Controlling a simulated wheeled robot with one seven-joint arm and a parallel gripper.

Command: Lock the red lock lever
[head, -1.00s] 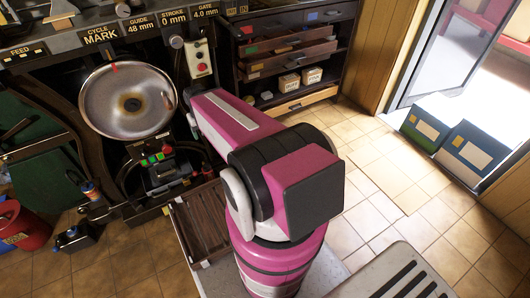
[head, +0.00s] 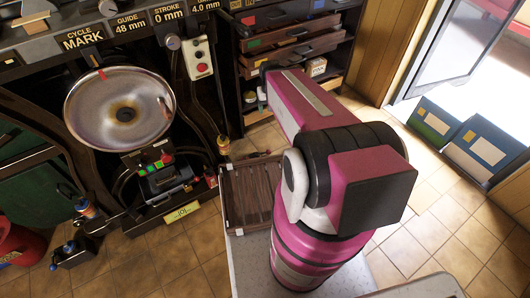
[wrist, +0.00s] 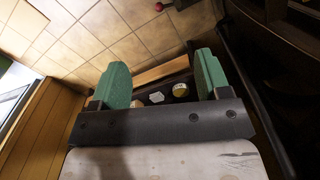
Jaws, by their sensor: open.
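My gripper (wrist: 160,60) shows in the wrist view with its two green fingers wide apart and nothing between them. It points toward a dark shelf and tiled floor. In the head view my own arm hides the gripper. A small red ball knob (wrist: 159,6) on a thin rod shows at the top edge of the wrist view, beyond the fingers and apart from them. I cannot tell whether it is the red lock lever. In the head view the press has a large round metal disc (head: 120,108) with a red mark, and no lock lever is clearly recognisable there.
A cabinet with open drawers (head: 295,37) stands behind my arm. A control box (head: 198,58) hangs beside the press. A slatted wooden tray (head: 250,197) lies in front. Two boxes (head: 485,146) stand by the door at right. Tiled floor (head: 445,235) at right is clear.

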